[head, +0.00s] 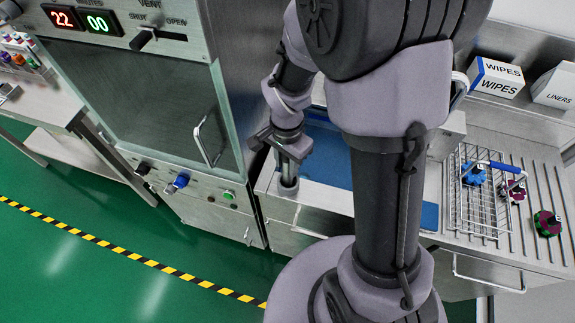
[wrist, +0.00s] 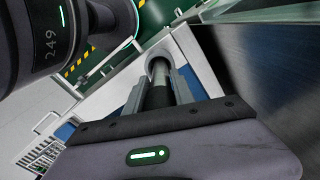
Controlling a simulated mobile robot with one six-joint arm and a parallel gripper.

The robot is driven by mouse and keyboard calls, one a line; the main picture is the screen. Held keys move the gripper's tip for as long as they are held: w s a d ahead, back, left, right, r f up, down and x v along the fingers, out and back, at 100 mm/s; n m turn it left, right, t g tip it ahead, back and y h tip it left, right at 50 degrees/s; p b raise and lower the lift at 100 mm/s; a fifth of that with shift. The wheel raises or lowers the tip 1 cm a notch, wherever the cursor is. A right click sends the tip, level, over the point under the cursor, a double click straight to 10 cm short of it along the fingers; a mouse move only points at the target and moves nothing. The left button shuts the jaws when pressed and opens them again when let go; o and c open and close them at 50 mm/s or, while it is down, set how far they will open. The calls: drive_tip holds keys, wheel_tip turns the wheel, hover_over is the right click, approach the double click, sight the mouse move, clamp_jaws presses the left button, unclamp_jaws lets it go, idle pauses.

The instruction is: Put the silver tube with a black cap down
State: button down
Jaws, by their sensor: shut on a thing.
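The silver tube with a black cap hangs below my gripper (head: 291,152) in the head view. In the wrist view my gripper (wrist: 161,84) is shut on the tube, with a dark part (wrist: 160,97) between the fingers. A pale round rim (wrist: 158,66) shows beyond the fingertips. The fingers hide much of the tube.
A blue mat (head: 329,165) lies on the counter, partly behind my arm. A wire basket (head: 468,210) and several colored knobbed parts (head: 546,223) stand right. A steel washer cabinet (head: 150,100) with a door handle (head: 206,140) stands left, close to my gripper.

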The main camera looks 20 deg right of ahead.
drive_tip(key=shift+s, duration=0.1)
drive_tip(key=c, duration=1.1)
unclamp_jaws()
drive_tip(key=shift+o, duration=0.2)
drive_tip(key=shift+n+t, duration=0.4)
drive_tip(key=r+p, duration=0.1)
drive_tip(key=r, duration=0.4)
drive_tip(key=r+p, duration=0.1)
drive_tip(key=r, duration=0.4)
drive_tip(key=r+p, duration=0.2)
drive_tip(key=r, duration=0.3)
drive_tip(key=shift+s+a+r, duration=0.2)
drive_tip(key=shift+s, duration=0.15)
drive_tip(key=s+a+r+n+t+y, duration=0.2)
drive_tip(key=s+r+n+t, duration=0.3)
drive_tip(key=s+r, duration=0.6)
drive_tip(key=shift+s+a+n, duration=0.45)
drive_tip(key=shift+a+n, duration=0.15)
drive_tip(key=shift+n, duration=0.1)
drive_tip(key=shift+r, duration=0.1)
